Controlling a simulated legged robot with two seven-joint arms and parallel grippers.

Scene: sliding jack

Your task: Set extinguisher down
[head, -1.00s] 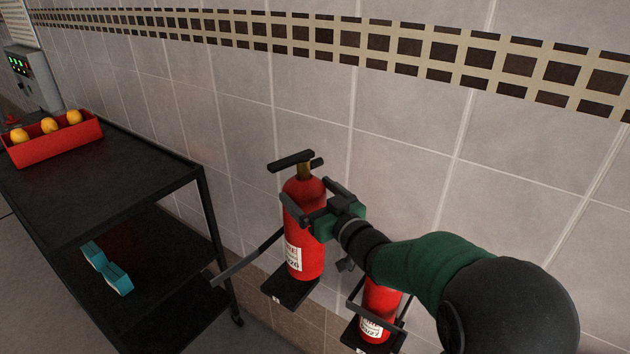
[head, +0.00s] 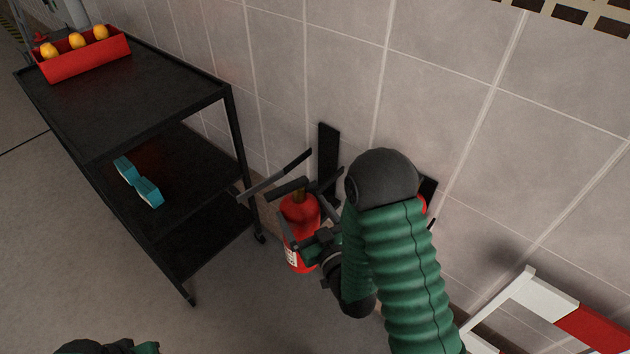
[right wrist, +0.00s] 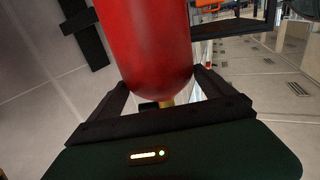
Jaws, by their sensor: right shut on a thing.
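The red fire extinguisher (head: 298,213) with a black handle and white label hangs low in front of the wall in the head view, roughly upright. My right gripper (head: 303,240) is shut around its body. In the right wrist view the red cylinder (right wrist: 148,45) lies between the two fingers (right wrist: 160,100), with a bit of brass valve below it. I cannot tell whether its base touches the floor. An empty black wall bracket (head: 328,150) shows behind it. My left gripper's fingers are out of view; only a bit of my left arm shows at the bottom edge.
A second extinguisher (head: 423,204) is mostly hidden by my arm. A white-and-red frame (head: 545,300) is at lower right. Floor is free at centre left.

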